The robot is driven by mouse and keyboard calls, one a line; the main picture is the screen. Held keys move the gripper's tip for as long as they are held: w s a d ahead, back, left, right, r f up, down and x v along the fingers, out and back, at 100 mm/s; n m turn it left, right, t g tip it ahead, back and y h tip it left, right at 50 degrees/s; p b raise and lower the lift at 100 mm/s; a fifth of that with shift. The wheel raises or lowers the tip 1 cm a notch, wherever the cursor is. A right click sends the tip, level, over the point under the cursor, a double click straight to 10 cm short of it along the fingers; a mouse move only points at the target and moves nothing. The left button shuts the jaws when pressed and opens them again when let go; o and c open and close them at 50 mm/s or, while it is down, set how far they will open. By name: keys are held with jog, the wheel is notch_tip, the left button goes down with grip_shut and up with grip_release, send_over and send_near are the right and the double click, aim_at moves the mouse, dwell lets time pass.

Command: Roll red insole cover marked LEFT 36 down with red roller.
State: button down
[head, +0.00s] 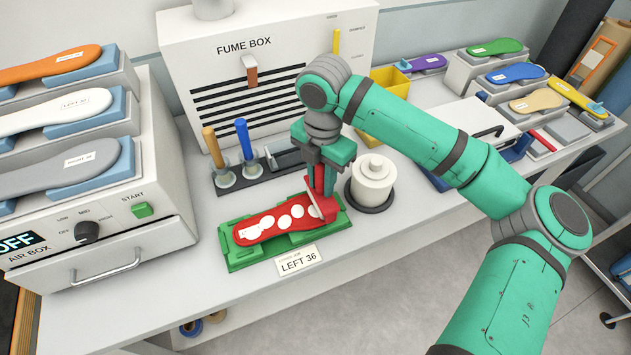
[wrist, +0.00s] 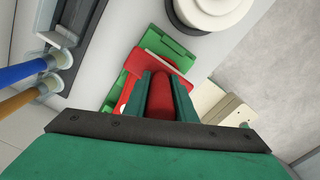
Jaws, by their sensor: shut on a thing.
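The red insole cover (head: 256,231) lies in a green jig (head: 240,258) at the front middle of the bench, with several white round patches along it. I cannot tell whether the roller presses on the cover. The gripper hides part of the cover.
A lidded white pot (head: 373,180) stands close right of the jig. The air box (head: 110,235) is left. Other insoles stand at the back right.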

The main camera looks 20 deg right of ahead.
jog(key=shift+w+a, duration=0.15)
jog(key=shift+a, duration=1.5)
jog(key=shift+s+a+f, duration=0.1)
jog(key=shift+s+a, duration=0.1)
jog(key=shift+a, duration=1.3)
jog(key=shift+w+a, duration=0.2)
jog(key=shift+a, duration=1.4)
jog(key=shift+s+a+r, duration=0.1)
jog(key=shift+a, duration=0.5)
jog(key=shift+s+a+r, duration=0.1)
jog(key=shift+a, duration=0.5)
